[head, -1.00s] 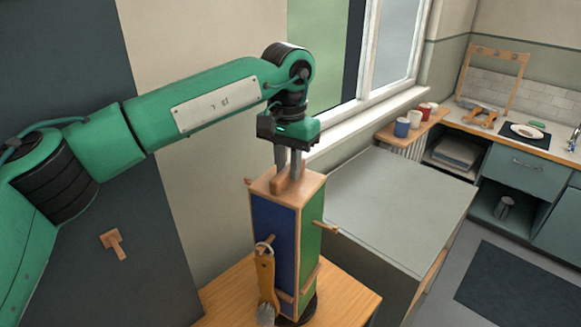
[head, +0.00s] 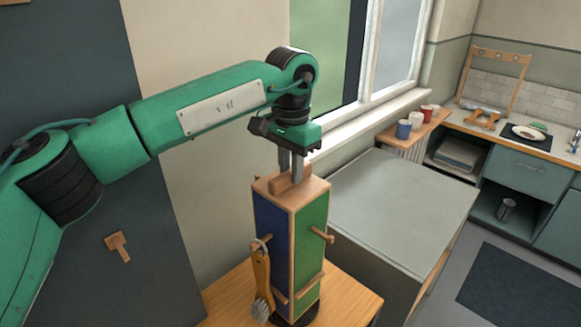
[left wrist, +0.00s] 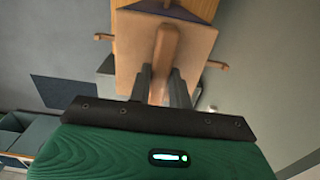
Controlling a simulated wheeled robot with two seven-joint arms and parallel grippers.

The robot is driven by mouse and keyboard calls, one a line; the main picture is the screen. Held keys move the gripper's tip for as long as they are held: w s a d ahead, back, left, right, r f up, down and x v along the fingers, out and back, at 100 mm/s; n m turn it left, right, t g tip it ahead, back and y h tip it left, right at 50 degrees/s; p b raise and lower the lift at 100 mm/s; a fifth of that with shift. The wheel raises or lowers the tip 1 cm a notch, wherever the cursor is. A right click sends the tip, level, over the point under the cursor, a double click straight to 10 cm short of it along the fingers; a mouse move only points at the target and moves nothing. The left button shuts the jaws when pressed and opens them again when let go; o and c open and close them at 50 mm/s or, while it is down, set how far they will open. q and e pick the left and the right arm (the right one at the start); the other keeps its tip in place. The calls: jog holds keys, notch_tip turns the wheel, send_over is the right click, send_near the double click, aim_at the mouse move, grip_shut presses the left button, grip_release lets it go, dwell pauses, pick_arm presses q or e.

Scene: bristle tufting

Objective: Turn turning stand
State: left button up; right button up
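The turning stand (head: 308,240) is an upright wooden post with a blue side and a green side. It stands on a round dark base on a wooden table. A grip bar (left wrist: 165,50) runs across its top. My left gripper (head: 290,180) points down with its fingers on both sides of the bar, shut on it. In the left wrist view, the bar lies between the two fingers. A brush (head: 261,278) with a wooden handle hangs by a loop from a peg on the blue side. My right gripper is not in view.
The wooden table (head: 345,300) has bare room right of the stand. A grey-topped cabinet (head: 400,205) stands close behind on the right. Mugs (head: 403,129) stand on a shelf under the window. A counter (head: 490,127) with a plate is at the far right.

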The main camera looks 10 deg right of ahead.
pick_arm(q)
jog(key=o, duration=0.4)
jog(key=shift+w, duration=0.1)
jog(key=shift+o, duration=0.2)
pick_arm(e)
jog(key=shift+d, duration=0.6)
pick_arm(q)
jog(key=shift+r, duration=0.35)
notch_tip(320, 180, up, 13)
jog(key=shift+b, duration=0.35)
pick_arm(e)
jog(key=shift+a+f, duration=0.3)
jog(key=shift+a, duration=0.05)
pick_arm(q)
jog(key=shift+d, duration=0.1)
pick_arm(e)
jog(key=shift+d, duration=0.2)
